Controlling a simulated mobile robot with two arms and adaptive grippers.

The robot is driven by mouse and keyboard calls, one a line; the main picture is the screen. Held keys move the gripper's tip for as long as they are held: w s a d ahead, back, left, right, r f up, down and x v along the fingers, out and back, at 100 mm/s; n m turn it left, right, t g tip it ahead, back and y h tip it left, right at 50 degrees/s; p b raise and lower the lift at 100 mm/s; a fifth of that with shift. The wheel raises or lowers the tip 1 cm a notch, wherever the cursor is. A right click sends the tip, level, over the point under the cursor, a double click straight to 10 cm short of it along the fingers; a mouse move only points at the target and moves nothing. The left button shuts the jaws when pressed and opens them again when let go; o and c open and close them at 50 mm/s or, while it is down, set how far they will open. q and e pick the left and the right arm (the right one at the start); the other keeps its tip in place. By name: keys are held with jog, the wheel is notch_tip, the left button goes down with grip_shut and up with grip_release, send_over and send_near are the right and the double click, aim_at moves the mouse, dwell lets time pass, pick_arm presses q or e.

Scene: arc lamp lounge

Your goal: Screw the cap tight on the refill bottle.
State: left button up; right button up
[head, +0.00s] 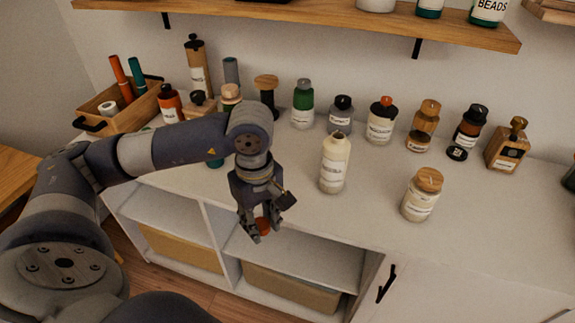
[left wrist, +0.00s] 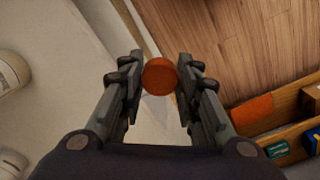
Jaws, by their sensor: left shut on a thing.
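My left gripper (head: 255,230) is shut on an orange-red cap (head: 263,226), pointing down near the counter's front edge. In the left wrist view the round cap (left wrist: 159,76) sits between the two fingertips (left wrist: 160,82). A cream bottle (head: 334,165) with a narrow bare neck stands upright on the counter, to the right of my gripper and apart from it. It appears to be the refill bottle, but its label is too small to read. My right gripper is not in view.
Several capped bottles and jars line the back of the white counter (head: 290,190). A wooden-lidded jar (head: 422,194) stands right of the cream bottle. A wooden tray (head: 129,117) holds things at left. A shelf (head: 330,22) hangs above. The counter front between gripper and bottle is clear.

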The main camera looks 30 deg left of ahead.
pick_arm(q)
jog(key=d+r+m, duration=0.1)
jog(key=d+m, duration=0.7)
jog(key=m, duration=0.6)
jog(key=shift+w+r, duration=0.2)
jog(key=shift+r, duration=0.1)
